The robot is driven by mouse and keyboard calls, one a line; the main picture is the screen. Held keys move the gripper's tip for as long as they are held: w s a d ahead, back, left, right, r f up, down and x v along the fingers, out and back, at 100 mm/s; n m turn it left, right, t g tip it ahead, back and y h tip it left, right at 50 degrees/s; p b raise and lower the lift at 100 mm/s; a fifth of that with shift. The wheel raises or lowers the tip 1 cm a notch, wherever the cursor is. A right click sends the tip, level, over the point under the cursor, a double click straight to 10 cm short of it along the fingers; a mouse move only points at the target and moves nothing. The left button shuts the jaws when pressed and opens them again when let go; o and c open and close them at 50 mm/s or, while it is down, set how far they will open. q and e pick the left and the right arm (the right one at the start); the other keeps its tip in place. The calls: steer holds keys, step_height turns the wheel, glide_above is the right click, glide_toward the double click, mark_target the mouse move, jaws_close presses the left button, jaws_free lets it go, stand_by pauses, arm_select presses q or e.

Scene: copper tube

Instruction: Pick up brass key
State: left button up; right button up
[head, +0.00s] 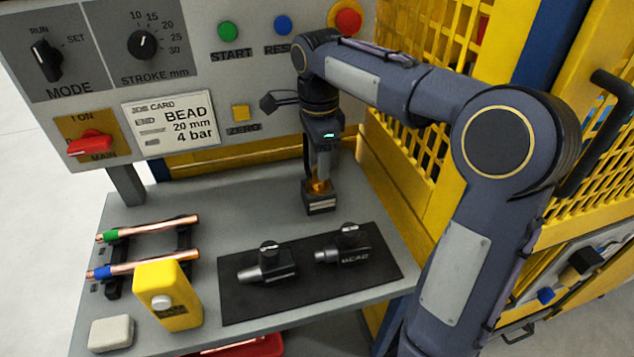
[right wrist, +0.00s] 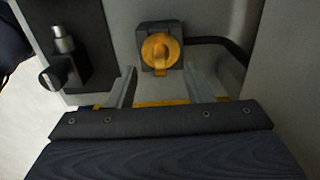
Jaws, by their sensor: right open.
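The brass key (head: 319,187) has a round yellow-gold head and sits in a small dark grey block (head: 320,205) on the grey shelf. In the right wrist view the key (right wrist: 160,50) shows face-on, with a slot-like ridge across its head. My right gripper (head: 322,172) points down just over the key and partly hides it in the head view. Its fingers (right wrist: 160,75) are open and apart, and the key appears in line with the gap between them. I cannot tell whether the fingertips reach past its sides. My left gripper is not in view.
A black mat (head: 230,300) with two dark tool fittings lies in front of the key block. Copper tubes (head: 155,229) on a rack and a yellow block (head: 167,295) stand to the left. A control panel (head: 205,65) rises behind; yellow mesh (head: 405,160) is at right.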

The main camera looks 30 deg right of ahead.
mark_target(319, 181)
step_height(319, 181, down, 4)
steer(key=shift+f, duration=0.15)
steer(key=shift+d, duration=0.1)
steer(key=shift+c, duration=0.4)
jaws_close()
